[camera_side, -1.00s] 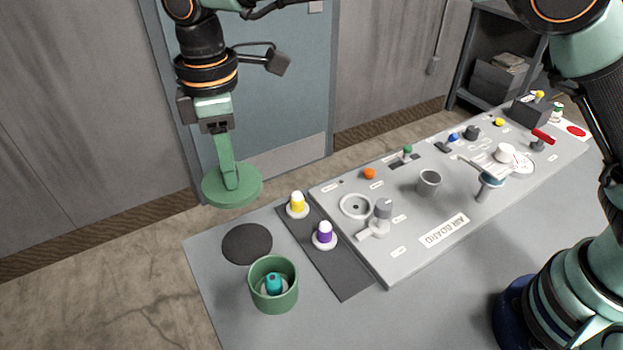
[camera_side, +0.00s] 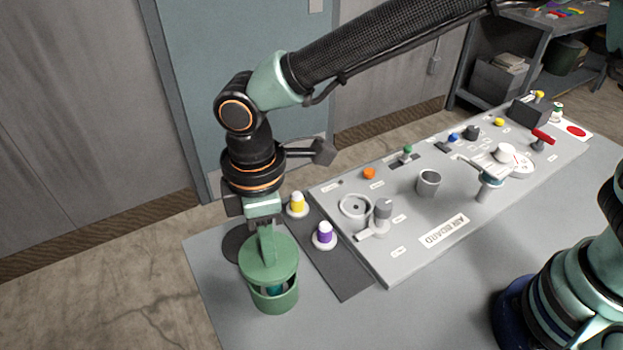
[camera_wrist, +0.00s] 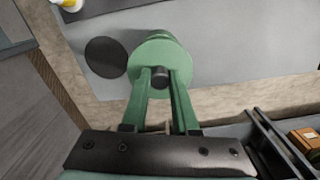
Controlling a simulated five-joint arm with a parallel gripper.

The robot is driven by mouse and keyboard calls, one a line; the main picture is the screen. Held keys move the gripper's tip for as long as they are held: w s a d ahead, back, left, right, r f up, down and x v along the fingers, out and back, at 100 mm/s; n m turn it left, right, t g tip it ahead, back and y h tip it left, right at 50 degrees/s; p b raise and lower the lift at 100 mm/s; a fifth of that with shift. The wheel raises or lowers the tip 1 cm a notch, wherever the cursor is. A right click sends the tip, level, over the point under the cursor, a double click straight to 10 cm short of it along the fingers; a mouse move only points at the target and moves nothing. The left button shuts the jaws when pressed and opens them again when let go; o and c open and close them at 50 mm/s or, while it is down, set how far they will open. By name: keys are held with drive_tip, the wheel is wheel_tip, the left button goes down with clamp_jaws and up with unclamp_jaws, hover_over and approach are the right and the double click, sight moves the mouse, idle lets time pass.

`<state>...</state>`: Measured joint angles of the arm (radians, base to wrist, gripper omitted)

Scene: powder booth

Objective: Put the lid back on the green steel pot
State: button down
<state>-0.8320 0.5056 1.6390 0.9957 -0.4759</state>
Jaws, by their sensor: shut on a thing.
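My gripper (camera_side: 267,252) is shut on the knob of the green lid (camera_side: 285,263). In the wrist view, the lid (camera_wrist: 152,52) lies beyond my fingertips (camera_wrist: 160,78), with the dark knob between them. The green steel pot (camera_side: 277,302) stands upright on the grey table. The lid hangs over the pot, set slightly toward the back left in the side view. A gap shows between lid and rim, and a teal item (camera_side: 272,289) inside the pot shows through it. The lid hides most of the pot's opening.
A dark round pad (camera_side: 231,246) lies behind the pot, partly hidden. White-based yellow (camera_side: 297,204) and purple (camera_side: 324,236) pieces stand on a dark strip to the right. Beyond is a grey control board (camera_side: 400,265) with knobs and levers. The table in front is clear.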

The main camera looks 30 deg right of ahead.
drive_tip(key=shift+f, duration=2.05)
drive_tip(key=shift+f, duration=0.15)
idle(0.6)
drive_tip(key=shift+c, duration=0.6)
unclamp_jaws()
drive_tip(key=shift+r, duration=3.55)
